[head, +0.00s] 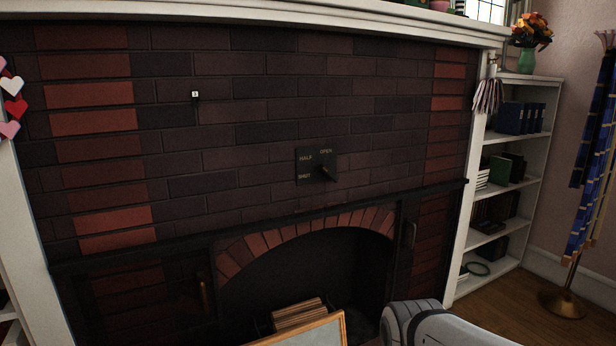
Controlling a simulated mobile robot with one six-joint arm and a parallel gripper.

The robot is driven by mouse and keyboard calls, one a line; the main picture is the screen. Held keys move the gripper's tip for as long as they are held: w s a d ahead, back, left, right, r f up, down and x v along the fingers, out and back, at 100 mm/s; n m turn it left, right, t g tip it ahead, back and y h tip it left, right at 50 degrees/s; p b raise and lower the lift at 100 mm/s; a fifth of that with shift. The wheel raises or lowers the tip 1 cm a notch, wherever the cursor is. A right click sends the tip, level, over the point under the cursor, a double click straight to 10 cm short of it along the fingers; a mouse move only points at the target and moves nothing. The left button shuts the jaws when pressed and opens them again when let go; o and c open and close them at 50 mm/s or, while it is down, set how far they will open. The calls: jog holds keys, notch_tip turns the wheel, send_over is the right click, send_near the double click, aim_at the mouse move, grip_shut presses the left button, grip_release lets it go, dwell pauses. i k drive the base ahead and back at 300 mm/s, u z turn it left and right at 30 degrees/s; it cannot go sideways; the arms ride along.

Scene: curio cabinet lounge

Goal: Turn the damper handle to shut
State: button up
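A dark square damper plate (303,168) is fixed to the brick chimney face above the fireplace arch. It bears pale labels: OPEN at the upper right, HALF at the upper left and SHUT at the lower left. The small dark damper handle (325,172) sits right of the plate's middle, below OPEN and away from SHUT. It is dark on dark, so its exact pointing direction is hard to tell. Part of my pale grey arm shows at the bottom right, below and apart from the plate. My gripper is out of view.
Below the arch (310,234) is the dark firebox with a wood-framed panel (310,332) in front. A white mantel (330,12) runs above. A white bookshelf (520,77) and a brass stand (561,304) are at the right. The wall around the plate is clear.

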aim_at(326, 173)
jog(key=z, duration=0.05)
jog(key=i, duration=1)
jog(key=u, duration=0.05)
